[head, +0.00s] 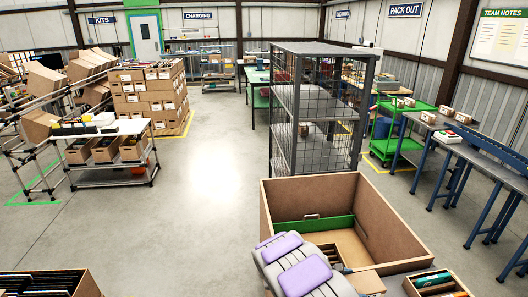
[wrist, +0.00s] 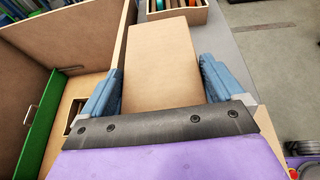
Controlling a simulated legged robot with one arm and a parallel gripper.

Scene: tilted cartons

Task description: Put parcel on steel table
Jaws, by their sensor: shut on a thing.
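The parcel (wrist: 161,62), a plain tan box, lies between the blue fingers of my gripper (wrist: 161,78) in the wrist view. The fingers are shut on its two sides. In the head view part of the parcel (head: 368,282) shows at the bottom, just outside the near right wall of a large open carton. My purple-padded arm hides the rest of it, and the fingers are hard to make out there. A grey-topped table with blue legs (head: 497,166) stands at the right; I cannot tell for certain that it is the steel table.
The large carton (head: 400,240) has a green strip (head: 312,229) inside. A small tray of items (head: 437,285) sits right of the parcel. A grey mesh-sided shelf (head: 318,100) stands behind the carton, a green cart (head: 400,140) beyond. Open floor (head: 210,200) lies to the left.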

